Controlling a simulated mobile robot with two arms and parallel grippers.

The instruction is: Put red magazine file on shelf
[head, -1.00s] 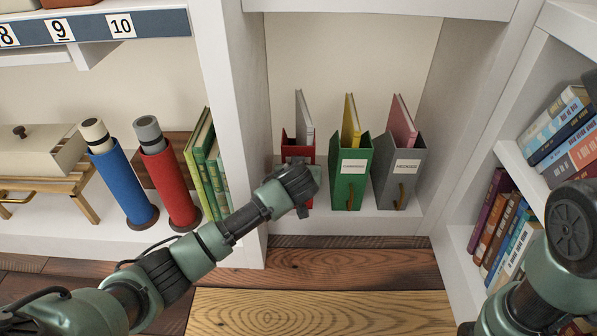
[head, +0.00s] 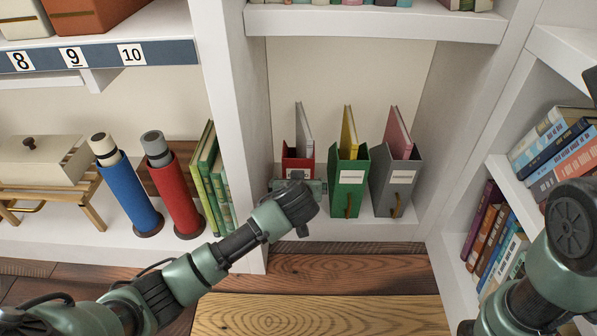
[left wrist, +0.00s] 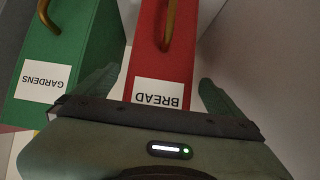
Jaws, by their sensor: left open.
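The red magazine file (head: 290,162) stands upright on the low shelf of the middle bay, with a grey book in it. In the left wrist view the red file (left wrist: 166,52) shows a white "BREAD" label and a brass pull. My left gripper (head: 300,184) is in front of its lower part and hides it there. In the left wrist view my left gripper (left wrist: 157,88) is open, one finger on each side of the red file, not closed on it. My right arm shows at the right edge, but its gripper is out of view.
A green file (head: 349,184) stands close to the right of the red file, and a grey file (head: 395,187) beyond it. A white upright panel (head: 240,130) is close on the left. An upper shelf (head: 370,22) holds several items. Books fill the right shelves.

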